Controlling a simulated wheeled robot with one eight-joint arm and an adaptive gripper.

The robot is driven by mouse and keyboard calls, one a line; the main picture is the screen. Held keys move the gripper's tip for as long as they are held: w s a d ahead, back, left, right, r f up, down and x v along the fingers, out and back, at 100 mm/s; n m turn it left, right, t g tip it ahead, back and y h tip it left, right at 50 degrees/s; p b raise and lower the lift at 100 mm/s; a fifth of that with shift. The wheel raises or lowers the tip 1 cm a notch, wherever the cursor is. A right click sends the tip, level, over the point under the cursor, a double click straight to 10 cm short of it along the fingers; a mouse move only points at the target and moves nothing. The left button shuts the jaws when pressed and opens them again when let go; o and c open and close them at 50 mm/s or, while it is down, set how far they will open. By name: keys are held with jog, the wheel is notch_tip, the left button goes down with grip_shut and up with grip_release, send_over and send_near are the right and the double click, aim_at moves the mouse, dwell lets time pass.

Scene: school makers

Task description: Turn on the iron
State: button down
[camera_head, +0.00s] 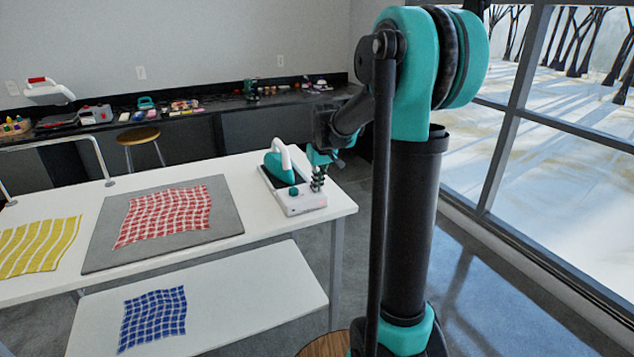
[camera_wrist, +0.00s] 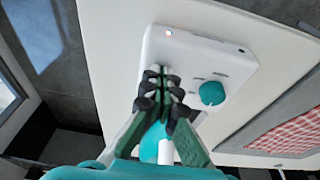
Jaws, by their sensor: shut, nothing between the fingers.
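The teal iron (camera_head: 277,168) with a white handle rests on its white base (camera_head: 302,204) at the right end of the white table. A round teal knob (camera_head: 293,191) sits on the base. In the wrist view the base (camera_wrist: 205,58) shows the knob (camera_wrist: 212,93) to the right of my gripper (camera_wrist: 160,78), and a small pale orange spot (camera_wrist: 168,32) near one corner. My gripper (camera_head: 317,183) is shut and empty over the base, apart from the knob in the picture. The iron's body is mostly hidden behind my fingers in the wrist view.
A grey mat (camera_head: 103,248) with a red checked cloth (camera_head: 165,213) lies left of the base. A yellow striped cloth (camera_head: 40,246) lies farther left. A blue checked cloth (camera_head: 153,318) lies on the lower white surface (camera_head: 250,305). A window stands on the right.

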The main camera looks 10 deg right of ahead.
jog(key=shift+w, duration=0.2)
jog(key=shift+w+a+r, duration=0.2)
jog(key=shift+w+r, duration=0.15)
jog(key=shift+w, duration=0.2)
jog(key=shift+r, duration=0.3)
jog(key=s+v, duration=0.1)
jog(key=v, duration=1.2)
jog(key=shift+s+d+f, duration=0.2)
jog(key=shift+s, duration=0.25)
jog(key=s+d+f+m+t, duration=0.1)
jog(key=s+d+f+m, duration=0.2)
jog(key=s+f, duration=2.1)
jog(key=s, duration=0.2)
jog(key=shift+s+f+h, duration=0.3)
jog(key=shift+f+h, duration=0.1)
